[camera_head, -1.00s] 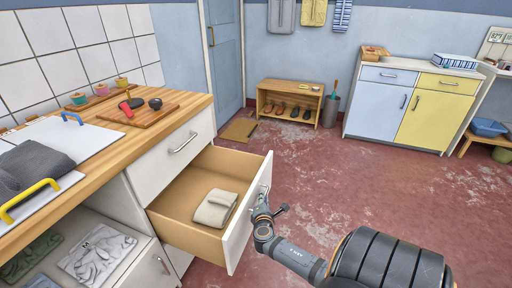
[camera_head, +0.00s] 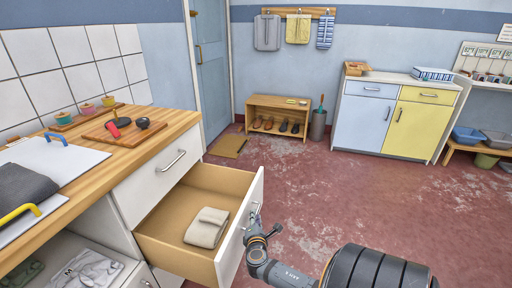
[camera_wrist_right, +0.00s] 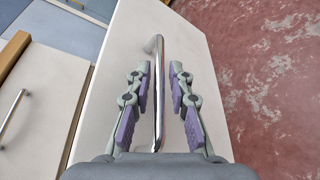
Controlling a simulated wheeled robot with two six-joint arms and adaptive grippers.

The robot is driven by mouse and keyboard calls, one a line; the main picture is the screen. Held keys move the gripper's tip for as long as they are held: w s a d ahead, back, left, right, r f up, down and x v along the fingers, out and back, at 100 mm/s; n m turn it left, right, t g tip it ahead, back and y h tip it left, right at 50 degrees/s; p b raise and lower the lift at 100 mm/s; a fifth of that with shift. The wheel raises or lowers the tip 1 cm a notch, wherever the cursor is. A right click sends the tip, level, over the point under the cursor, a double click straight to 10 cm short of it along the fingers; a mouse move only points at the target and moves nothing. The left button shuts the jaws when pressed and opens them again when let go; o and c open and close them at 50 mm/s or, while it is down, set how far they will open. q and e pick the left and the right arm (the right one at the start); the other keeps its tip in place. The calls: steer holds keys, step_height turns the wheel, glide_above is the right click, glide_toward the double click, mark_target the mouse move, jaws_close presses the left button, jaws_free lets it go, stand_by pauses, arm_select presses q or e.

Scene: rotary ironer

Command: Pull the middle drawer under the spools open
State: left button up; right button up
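The open drawer (camera_head: 228,250) has a white front and a wooden box. It is pulled well out from under a closed white drawer front (camera_head: 150,190). A folded beige cloth (camera_head: 207,227) lies inside it. Several small coloured spools (camera_head: 87,109) stand on the counter above. My right gripper (camera_head: 256,228) is at the outer face of the open drawer. In the right wrist view its fingers (camera_wrist_right: 159,90) stand on both sides of the metal bar handle (camera_wrist_right: 158,65), with visible gaps, so it is open around the handle. My left gripper is not in view.
A wooden board (camera_head: 125,127) with a red and a black item lies on the counter (camera_head: 185,122). A shoe rack (camera_head: 277,103), a grey bin (camera_head: 318,125) and a blue and yellow cabinet (camera_head: 395,115) stand along the back wall. The red floor (camera_head: 340,195) right of the drawer is clear.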

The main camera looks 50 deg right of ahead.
steer(key=v, duration=1)
steer(key=shift+s+a, duration=0.15)
steer(key=shift+s, duration=0.1)
steer(key=s+a+f+m+g+y, duration=0.2)
steer(key=s+f+m, duration=0.15)
steer(key=f, duration=0.55)
steer(key=s+a+f+m+g+y, duration=0.2)
steer(key=s+a+f+y, duration=0.15)
steer(key=f, duration=0.65)
steer(key=s+a+f+m+g+y, duration=0.2)
steer(key=s+f+m, duration=0.15)
steer(key=f, duration=0.55)
steer(key=s+a+f+m+g+y, duration=0.3)
steer(key=s+a+f+m, duration=0.2)
steer(key=s+a+f, duration=0.25)
arm_select(q)
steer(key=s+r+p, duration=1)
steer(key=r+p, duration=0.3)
steer(key=p, duration=0.6)
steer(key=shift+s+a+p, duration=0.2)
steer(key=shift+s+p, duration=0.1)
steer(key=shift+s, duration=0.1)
arm_select(e)
steer(key=s+r, duration=1.1)
steer(key=r, duration=0.1)
steer(key=shift+d+r, duration=0.2)
steer(key=shift+d, duration=0.1)
